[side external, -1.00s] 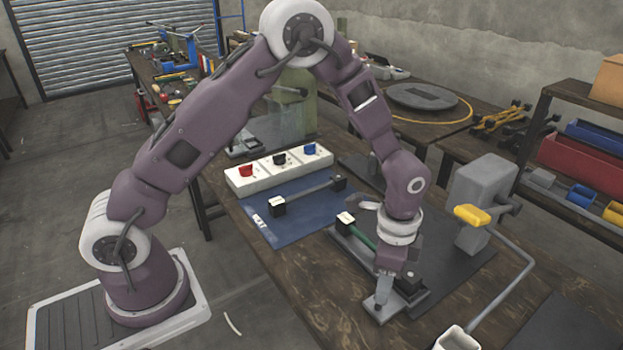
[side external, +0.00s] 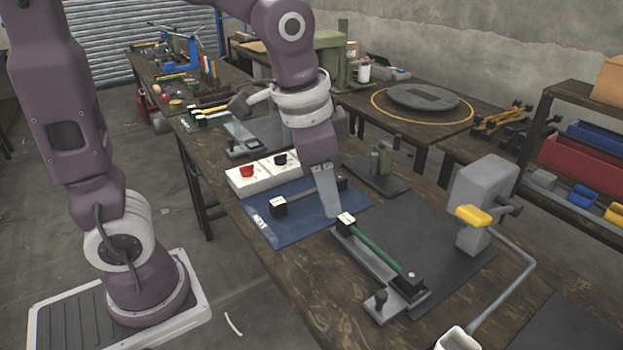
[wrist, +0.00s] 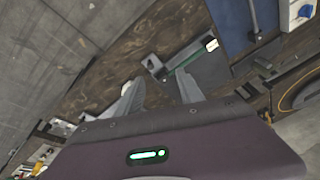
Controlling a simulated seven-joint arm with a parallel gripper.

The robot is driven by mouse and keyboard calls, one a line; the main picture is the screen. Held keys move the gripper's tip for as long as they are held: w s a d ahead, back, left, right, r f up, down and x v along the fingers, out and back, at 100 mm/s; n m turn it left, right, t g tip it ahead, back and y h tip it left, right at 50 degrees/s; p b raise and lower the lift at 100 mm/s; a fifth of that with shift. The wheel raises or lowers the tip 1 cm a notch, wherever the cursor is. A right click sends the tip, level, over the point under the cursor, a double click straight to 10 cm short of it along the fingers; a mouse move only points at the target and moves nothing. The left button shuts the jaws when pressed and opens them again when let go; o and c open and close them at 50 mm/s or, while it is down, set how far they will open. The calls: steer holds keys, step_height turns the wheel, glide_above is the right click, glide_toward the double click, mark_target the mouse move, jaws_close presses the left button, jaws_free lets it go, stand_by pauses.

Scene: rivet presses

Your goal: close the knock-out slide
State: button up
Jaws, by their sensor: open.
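A slide-like fixture with a green rod (side external: 372,245) on a grey rail lies on a dark mat. The rod runs between a white-topped block (side external: 346,219) and a black block (side external: 409,283); a grey plate with a knob (side external: 380,303) is at the near end. A second fixture, a grey bar (side external: 308,194) between black blocks, lies on a blue mat. I cannot tell which is the knock-out slide. My gripper (side external: 330,212) is open and empty, above the green-rod fixture's far end. In the wrist view its fingers (wrist: 158,92) are apart, with the green rod (wrist: 190,58) beyond them.
A grey press (side external: 485,200) with a yellow-gripped lever (side external: 472,215) stands at the right. A small green press (side external: 383,160) is behind. Bare wooden table (side external: 300,277) lies in front.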

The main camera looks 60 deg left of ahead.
steer(key=shift+s+a+r+n, duration=0.2)
steer(key=shift+s+r, duration=0.15)
steer(key=shift+s, duration=0.2)
steer(key=shift+s+a+r+n, duration=0.2)
steer(key=shift+s+r, duration=0.15)
steer(key=shift+s, duration=0.2)
